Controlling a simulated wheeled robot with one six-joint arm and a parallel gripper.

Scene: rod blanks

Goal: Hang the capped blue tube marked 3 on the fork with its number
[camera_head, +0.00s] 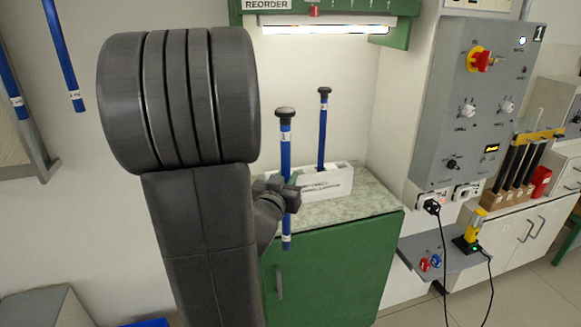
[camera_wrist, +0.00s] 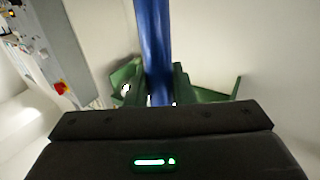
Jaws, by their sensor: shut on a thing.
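My gripper (camera_head: 291,190) is shut on a blue tube (camera_head: 286,152) with a dark cap, below its white label. The tube is upright in front of the worktop, its lower end hanging free. The label's number is too small to read. In the wrist view, the held tube (camera_wrist: 154,40) runs up from between the fingers. A second capped blue tube (camera_head: 322,138) stands in a white rack (camera_head: 322,183) on the worktop. I cannot make out the numbered fork in either view.
A green cabinet (camera_head: 330,268) carries the speckled worktop (camera_head: 365,206). A green shelf marked REORDER (camera_head: 401,37) with a lamp is above. A grey control panel (camera_head: 478,105) stands at right, with a cable below. Blue tubes (camera_head: 64,55) hang at upper left.

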